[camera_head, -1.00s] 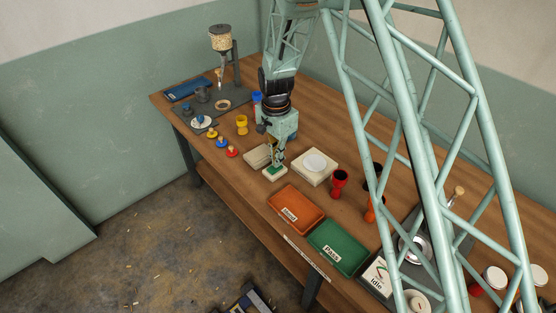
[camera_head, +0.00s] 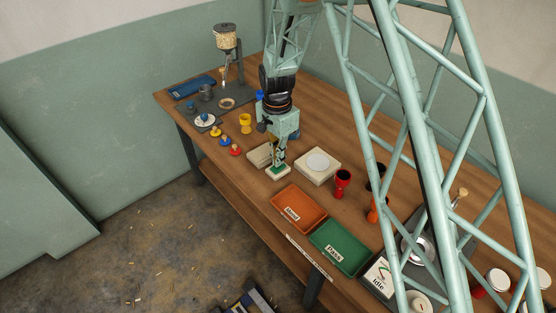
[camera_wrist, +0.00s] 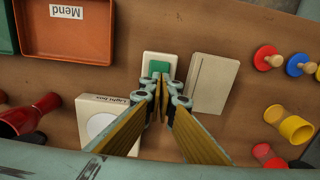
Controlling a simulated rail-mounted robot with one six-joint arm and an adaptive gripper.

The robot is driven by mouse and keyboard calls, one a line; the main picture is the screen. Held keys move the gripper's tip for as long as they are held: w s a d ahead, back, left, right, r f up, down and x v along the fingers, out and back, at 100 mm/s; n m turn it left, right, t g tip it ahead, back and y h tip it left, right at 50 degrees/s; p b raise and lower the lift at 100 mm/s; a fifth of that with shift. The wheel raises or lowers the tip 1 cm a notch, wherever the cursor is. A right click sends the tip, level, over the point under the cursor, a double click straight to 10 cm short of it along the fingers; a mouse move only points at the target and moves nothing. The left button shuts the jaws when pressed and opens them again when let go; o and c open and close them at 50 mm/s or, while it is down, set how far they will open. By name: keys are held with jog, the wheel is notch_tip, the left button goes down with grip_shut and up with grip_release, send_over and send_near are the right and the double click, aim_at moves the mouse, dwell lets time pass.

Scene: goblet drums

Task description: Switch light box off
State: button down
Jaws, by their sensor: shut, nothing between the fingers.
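The light box (camera_head: 318,167) is a cream box with a round white disc on top; in the wrist view (camera_wrist: 98,122) its edge carries the words "Light box". Beside it lies a small white switch plate (camera_head: 271,175) with a green button, seen in the wrist view (camera_wrist: 158,67) just beyond my fingertips. My gripper (camera_head: 276,160) is shut and empty, pointing down over the switch. In the wrist view its fingertips (camera_wrist: 161,90) meet at the near edge of the green button. I cannot tell whether they touch it.
A flat cream case (camera_wrist: 213,83) lies right beside the switch. The orange Mend tray (camera_head: 299,207) and green Pass tray (camera_head: 340,246) are at the table's front. A red goblet (camera_head: 342,183) stands near the light box. Several coloured knobbed discs (camera_head: 225,141) lie to the left.

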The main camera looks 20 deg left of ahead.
aim_at(274, 169)
notch_tip(274, 169, up, 13)
jog(key=s+a+p, duration=0.1)
jog(key=s+p, duration=0.1)
jog(key=shift+r, duration=0.2)
dwell(0.4)
jog(key=shift+a, duration=0.1)
dwell(0.4)
jog(key=s+d+r+n+t, duration=0.1)
jog(key=s+d+r, duration=0.3)
jog(key=d+r, duration=0.5)
jog(key=s+d+r+n+y, duration=0.1)
jog(key=s+d+r, duration=0.3)
jog(key=d+r, duration=0.45)
jog(key=s+d+r+n+t, duration=0.1)
jog(key=s+d+r, duration=0.3)
jog(key=d+r, duration=0.45)
jog(key=s+d+r+n+b, duration=0.1)
jog(key=s+d, duration=0.5)
jog(key=s, duration=0.3)
jog(key=s+d+r+n+t, duration=0.1)
jog(key=s+d, duration=0.5)
jog(key=s, duration=0.3)
jog(key=s+d+r+n+b, duration=0.1)
jog(key=s+d, duration=0.5)
jog(key=s, duration=0.3)
jog(key=shift+s+d+r+t+h+b, duration=0.2)
jog(key=shift+d+r+t+h+b, duration=0.1)
jog(key=shift+r+t+h, duration=0.1)
